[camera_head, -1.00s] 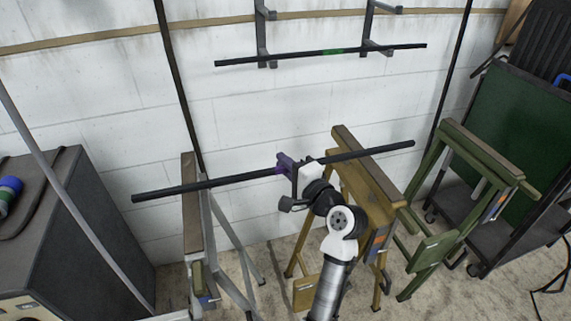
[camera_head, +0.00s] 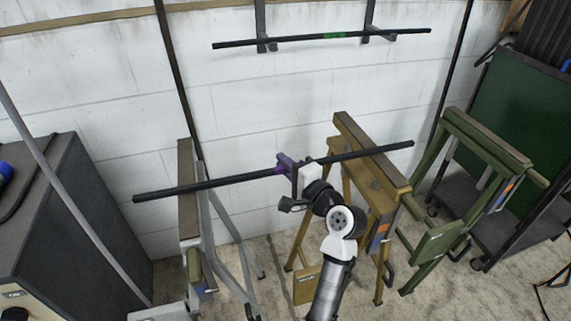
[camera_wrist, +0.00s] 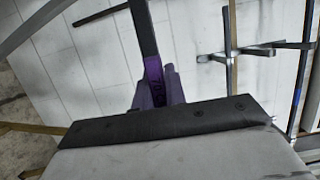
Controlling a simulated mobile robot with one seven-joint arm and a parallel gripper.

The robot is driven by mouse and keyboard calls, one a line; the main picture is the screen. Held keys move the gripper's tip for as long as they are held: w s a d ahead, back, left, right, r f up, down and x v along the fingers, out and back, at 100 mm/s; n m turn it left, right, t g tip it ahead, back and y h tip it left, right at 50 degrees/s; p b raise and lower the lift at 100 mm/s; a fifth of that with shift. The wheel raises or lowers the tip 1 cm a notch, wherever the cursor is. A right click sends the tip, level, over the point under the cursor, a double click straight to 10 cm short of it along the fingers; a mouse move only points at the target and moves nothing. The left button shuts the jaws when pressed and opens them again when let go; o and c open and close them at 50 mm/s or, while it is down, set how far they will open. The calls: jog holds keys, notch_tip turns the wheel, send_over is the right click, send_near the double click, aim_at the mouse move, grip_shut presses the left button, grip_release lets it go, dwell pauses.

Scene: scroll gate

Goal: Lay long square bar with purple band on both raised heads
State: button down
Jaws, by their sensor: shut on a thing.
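The long dark square bar (camera_head: 225,180) runs across the middle of the head view. My gripper (camera_head: 286,165) is shut on it at its purple band (camera_wrist: 153,69), which shows between the fingers in the wrist view. The bar's left part passes over the raised head of the grey-legged trestle (camera_head: 187,185). Its right part passes over the head of the yellow trestle (camera_head: 372,168). I cannot tell whether the bar touches either head or hangs just above. The bar looks slightly tilted in the picture, right end higher.
A second dark bar with a green band (camera_head: 334,35) lies on wall brackets (camera_head: 372,22) behind. A green trestle (camera_head: 487,140) stands at the right, beside a dark trolley with a green panel (camera_head: 512,105). A dark cabinet (camera_head: 75,215) stands at the left.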

jog(key=shift+f, duration=0.2)
dwell(0.6)
jog(key=c, duration=1.4)
grip_release()
jog(key=shift+o, duration=0.2)
jog(key=b+v, duration=0.2)
jog(key=v, duration=1.2)
